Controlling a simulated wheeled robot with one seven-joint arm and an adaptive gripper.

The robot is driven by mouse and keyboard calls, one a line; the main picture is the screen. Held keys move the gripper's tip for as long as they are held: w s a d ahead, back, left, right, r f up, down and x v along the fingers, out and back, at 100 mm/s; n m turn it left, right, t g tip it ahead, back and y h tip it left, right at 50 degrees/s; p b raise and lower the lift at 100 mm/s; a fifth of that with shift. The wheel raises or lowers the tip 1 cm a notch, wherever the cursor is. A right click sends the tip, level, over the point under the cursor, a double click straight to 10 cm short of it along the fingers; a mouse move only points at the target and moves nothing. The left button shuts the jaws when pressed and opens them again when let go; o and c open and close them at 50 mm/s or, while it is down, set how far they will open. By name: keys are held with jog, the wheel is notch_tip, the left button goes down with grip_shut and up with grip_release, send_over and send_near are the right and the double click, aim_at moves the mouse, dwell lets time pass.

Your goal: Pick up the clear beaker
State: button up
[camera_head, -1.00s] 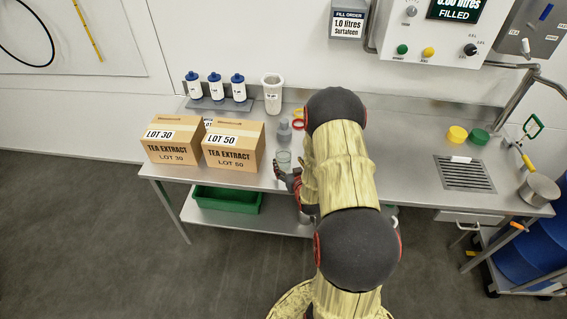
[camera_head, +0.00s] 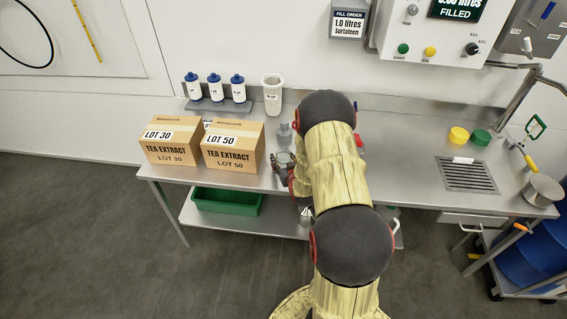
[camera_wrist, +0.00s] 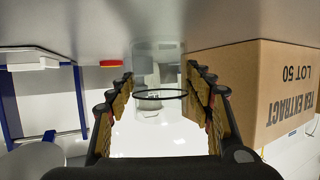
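The clear beaker (camera_wrist: 160,75) is see-through with a dark rim and lies between my two fingers in the wrist view. In the head view the beaker (camera_head: 284,158) stands on the steel bench, near its front edge and right of the boxes. My gripper (camera_wrist: 160,82) is open, with one finger on each side of the beaker. The fingers look close to its sides; I cannot tell whether they touch. In the head view my arm covers part of my gripper (camera_head: 288,174).
Two cardboard boxes, LOT 30 (camera_head: 171,141) and LOT 50 (camera_head: 233,145), stand close on the left. A small grey bottle (camera_head: 285,134) is just behind the beaker. A white jug (camera_head: 272,94) and several blue-capped bottles (camera_head: 215,88) stand at the back.

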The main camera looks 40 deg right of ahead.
jog(key=c, duration=0.8)
jog(key=shift+r, duration=0.15)
